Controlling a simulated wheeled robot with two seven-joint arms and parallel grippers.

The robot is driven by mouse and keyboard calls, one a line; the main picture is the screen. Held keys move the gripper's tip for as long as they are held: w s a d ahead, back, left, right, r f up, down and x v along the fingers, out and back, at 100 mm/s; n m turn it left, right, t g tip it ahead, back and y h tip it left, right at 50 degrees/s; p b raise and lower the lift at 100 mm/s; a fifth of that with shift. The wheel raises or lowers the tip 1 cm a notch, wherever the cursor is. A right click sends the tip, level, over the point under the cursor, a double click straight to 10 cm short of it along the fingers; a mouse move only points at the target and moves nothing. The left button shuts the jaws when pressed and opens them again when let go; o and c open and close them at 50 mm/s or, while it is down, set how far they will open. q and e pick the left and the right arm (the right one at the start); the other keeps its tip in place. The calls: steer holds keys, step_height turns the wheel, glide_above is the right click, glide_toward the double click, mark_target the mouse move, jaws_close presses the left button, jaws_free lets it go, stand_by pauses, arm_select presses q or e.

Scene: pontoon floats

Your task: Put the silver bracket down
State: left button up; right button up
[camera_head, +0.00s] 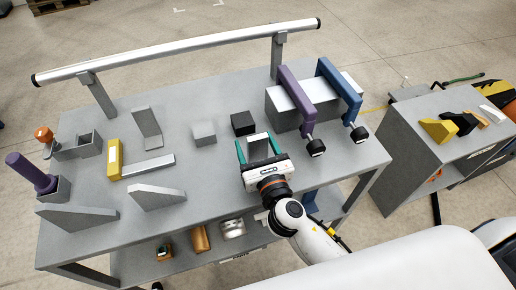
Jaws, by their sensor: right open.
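My right gripper (256,146) is open over the grey table (215,215), its teal fingers pointing away from me. A silver-grey piece (259,146) shows between the fingers; it looks like the silver bracket, standing on or just above the table top. The gripper body hides its near side, and I cannot tell whether a finger touches it. Another grey angled piece (147,122) lies further left. My left gripper is not in view.
A black block (243,123) and a grey block (203,133) stand close behind the gripper. Purple (296,101) and blue (340,90) clamps stand on the right. A yellow-handled square (115,160) and grey wedges lie left. A rail (180,51) runs along the back.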

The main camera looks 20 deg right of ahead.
steer(key=s+b, duration=0.3)
steer(key=s, duration=0.8)
steer(key=shift+d, duration=0.2)
steer(key=shift+s+r, duration=0.15)
steer(key=shift+s, duration=0.35)
